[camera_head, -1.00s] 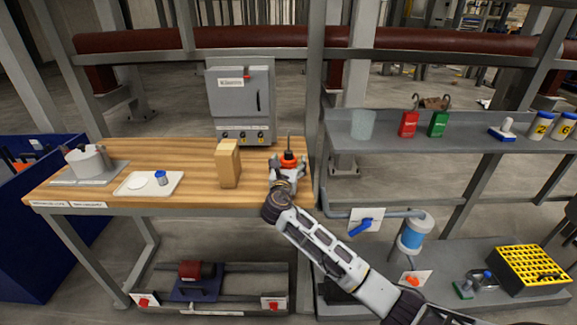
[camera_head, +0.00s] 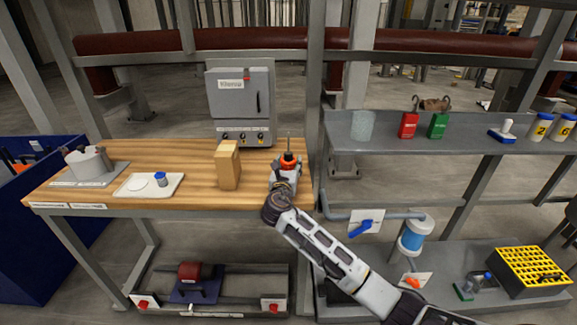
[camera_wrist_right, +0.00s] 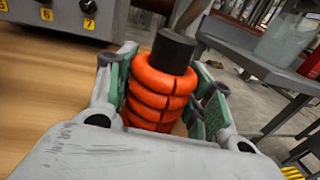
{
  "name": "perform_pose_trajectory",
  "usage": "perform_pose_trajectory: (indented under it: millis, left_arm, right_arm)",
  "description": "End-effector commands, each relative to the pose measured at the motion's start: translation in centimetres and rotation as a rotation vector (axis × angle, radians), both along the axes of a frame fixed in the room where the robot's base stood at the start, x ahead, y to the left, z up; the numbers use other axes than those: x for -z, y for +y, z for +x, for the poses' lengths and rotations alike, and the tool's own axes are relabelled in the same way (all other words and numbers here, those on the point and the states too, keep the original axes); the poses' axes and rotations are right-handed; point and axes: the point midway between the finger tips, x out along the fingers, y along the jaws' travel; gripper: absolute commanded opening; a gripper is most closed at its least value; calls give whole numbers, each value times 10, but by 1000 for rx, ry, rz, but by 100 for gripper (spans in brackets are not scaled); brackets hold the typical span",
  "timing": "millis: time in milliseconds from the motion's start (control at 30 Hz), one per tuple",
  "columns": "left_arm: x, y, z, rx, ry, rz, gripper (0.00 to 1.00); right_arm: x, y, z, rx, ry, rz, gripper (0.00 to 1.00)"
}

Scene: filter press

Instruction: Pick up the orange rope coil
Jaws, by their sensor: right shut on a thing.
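The orange rope coil (camera_head: 289,161) is at the right end of the wooden bench, partly hidden behind my right gripper (camera_head: 286,171). In the right wrist view the orange rope coil (camera_wrist_right: 160,90) is a stack of thick orange loops around an upright peg with a black top. My right gripper (camera_wrist_right: 163,98) has a green-padded finger on each side of the loops and is shut on them. Whether the coil is clear of the bench is hidden. My left gripper is not in view.
A grey shelf (camera_head: 470,147) with cups, packets and jars stands to the right.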

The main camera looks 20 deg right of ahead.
Motion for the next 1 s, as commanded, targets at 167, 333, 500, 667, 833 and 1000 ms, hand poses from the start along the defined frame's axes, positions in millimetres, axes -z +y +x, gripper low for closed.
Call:
perform_pose_trajectory:
  millis: [167,333,500,667,833,1000]
  left_arm:
    - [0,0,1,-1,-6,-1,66]
    - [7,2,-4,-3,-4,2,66]
    - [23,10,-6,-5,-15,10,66]
    - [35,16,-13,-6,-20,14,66]
    - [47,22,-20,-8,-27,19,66]
    - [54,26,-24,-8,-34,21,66]
  right_arm:
    - [-7,0,0,0,-2,0,19]
    - [-19,0,0,0,-5,1,19]
    - [-38,0,0,0,-5,1,19]
    - [-58,0,0,0,-4,1,19]
    - [-79,0,0,0,-4,1,19]
    - [-94,0,0,1,-4,1,19]
